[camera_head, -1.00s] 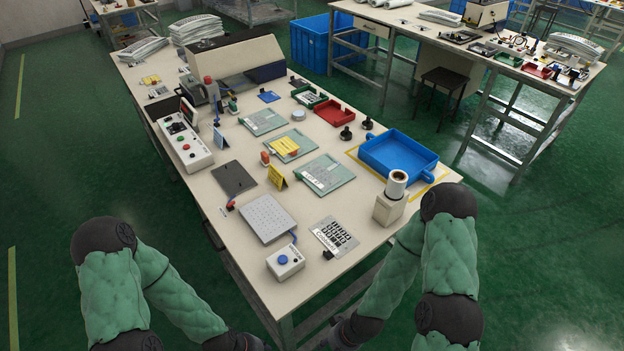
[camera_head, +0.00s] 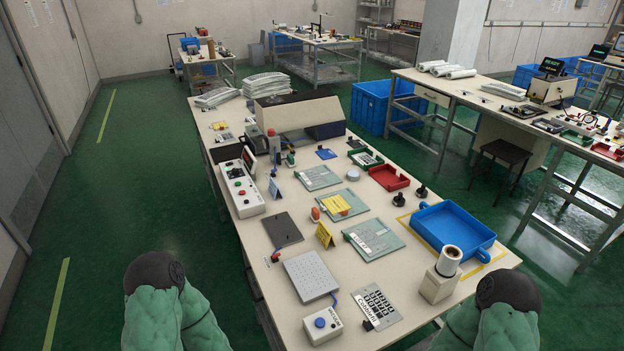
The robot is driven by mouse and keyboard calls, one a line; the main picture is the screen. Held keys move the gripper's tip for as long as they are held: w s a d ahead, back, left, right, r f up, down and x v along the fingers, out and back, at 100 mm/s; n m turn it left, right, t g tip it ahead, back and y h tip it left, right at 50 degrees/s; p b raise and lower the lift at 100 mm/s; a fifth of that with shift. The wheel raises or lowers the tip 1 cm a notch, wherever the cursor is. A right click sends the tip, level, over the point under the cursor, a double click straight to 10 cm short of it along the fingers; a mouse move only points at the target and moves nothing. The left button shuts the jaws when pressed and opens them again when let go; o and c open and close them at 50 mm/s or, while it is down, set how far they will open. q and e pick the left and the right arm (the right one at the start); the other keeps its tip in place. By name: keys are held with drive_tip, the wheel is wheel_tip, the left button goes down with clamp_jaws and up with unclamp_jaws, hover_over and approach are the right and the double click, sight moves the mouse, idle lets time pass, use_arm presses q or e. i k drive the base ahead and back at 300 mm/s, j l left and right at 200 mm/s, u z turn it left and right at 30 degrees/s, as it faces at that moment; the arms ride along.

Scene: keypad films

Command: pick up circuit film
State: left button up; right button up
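Several flat film sheets lie on the cream workbench (camera_head: 283,239). A grey-green sheet with a white strip (camera_head: 376,241) lies at its middle right. A second grey-green sheet with a yellow label (camera_head: 352,197) lies farther back, and a third (camera_head: 316,178) behind that. A keypad film with black keys (camera_head: 377,306) lies near the front edge. I cannot tell for sure which one is the circuit film. Only upper parts of my arms show at the bottom left and bottom right. Both grippers are out of view, and no film is seen held.
A blue tray (camera_head: 470,244) sits at the right in a yellow outline. A label roll on a stand (camera_head: 443,276), a grey perforated plate (camera_head: 309,275) and a blue-button box (camera_head: 321,325) stand near the front. A control box (camera_head: 240,190) lines the left edge.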

sight(311, 177)
drive_tip(key=k+j, duration=0.1)
drive_tip(key=j, duration=0.2)
drive_tip(key=k+j, duration=0.15)
drive_tip(key=j, duration=0.2)
drive_tip(key=j+z, duration=0.2)
drive_tip(key=j, duration=1.35)
drive_tip(key=i+j, duration=0.25)
drive_tip(key=i+j+z, duration=0.15)
drive_tip(key=j, duration=0.3)
drive_tip(key=i+j, duration=0.35)
drive_tip(key=i+j+z, duration=0.1)
drive_tip(key=j, duration=0.3)
drive_tip(key=i+j, duration=0.35)
drive_tip(key=j+z, duration=0.05)
